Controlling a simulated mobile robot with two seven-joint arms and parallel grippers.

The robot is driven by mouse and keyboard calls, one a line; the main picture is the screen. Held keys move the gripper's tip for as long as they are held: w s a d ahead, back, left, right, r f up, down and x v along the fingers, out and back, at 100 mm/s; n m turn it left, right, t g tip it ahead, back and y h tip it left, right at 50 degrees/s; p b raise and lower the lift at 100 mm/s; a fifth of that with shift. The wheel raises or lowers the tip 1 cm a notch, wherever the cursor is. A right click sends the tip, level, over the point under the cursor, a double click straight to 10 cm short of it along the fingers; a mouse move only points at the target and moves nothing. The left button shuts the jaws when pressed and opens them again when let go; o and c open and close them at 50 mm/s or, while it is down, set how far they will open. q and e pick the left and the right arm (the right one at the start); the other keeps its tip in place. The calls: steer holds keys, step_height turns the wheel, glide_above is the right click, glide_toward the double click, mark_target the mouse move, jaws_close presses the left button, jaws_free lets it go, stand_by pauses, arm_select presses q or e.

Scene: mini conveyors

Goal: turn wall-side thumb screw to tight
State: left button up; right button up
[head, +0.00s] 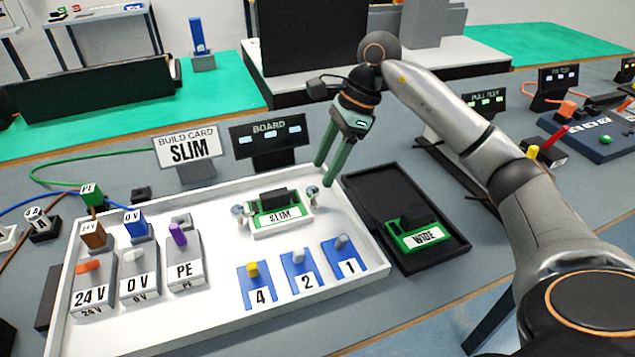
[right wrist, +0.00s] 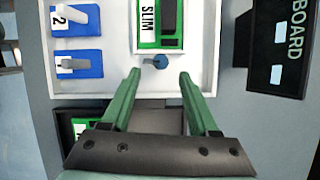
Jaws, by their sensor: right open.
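The green SLIM board (head: 280,215) sits in the white tray (head: 215,322), with a small thumb screw on either side. The right thumb screw (head: 313,194) is close under my right gripper (head: 323,174). The left thumb screw (head: 238,212) stands apart from it. I cannot tell from the pictures which one is called wall-side. My right gripper is open and points down. In the right wrist view a blue-grey thumb screw (right wrist: 155,62) shows just past and between its fingertips (right wrist: 160,74), with no visible contact. How tight either screw is cannot be told. My left gripper is not in view.
A black tray with the WIDE board (head: 424,236) stands to the right. The BOARD sign (head: 268,141) and SLIM build card (head: 187,150) stand behind the tray. Blue blocks 4, 2 and 1 (head: 303,272) and the grey terminal blocks (head: 139,275) occupy its front and left.

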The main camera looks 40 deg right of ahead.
mark_target(314, 189)
steer(key=shift+x, duration=2.15)
steer(key=shift+c, duration=0.2)
steer(key=shift+w, duration=0.1)
jaws_close()
